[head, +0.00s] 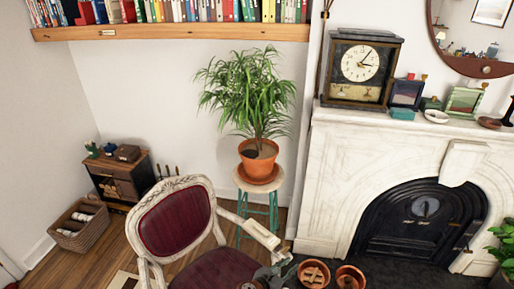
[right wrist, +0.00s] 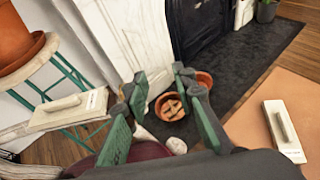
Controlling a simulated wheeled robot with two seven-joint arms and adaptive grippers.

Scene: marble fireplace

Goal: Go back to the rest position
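My right gripper (head: 268,272) shows in part at the bottom edge of the head view, just right of the chair seat. In the right wrist view its two green-padded fingers (right wrist: 160,88) stand apart with nothing between them. Terracotta pots lie on the floor beyond the fingertips. My left gripper is in neither view.
A dark red chair (head: 174,222) stands close by, with a cream float-like tool (head: 262,235) at its arm. A potted plant (head: 257,158) stands on a stool. Pots (head: 313,274) sit before the marble fireplace (head: 330,180). Another float (right wrist: 284,130) lies on a tan surface.

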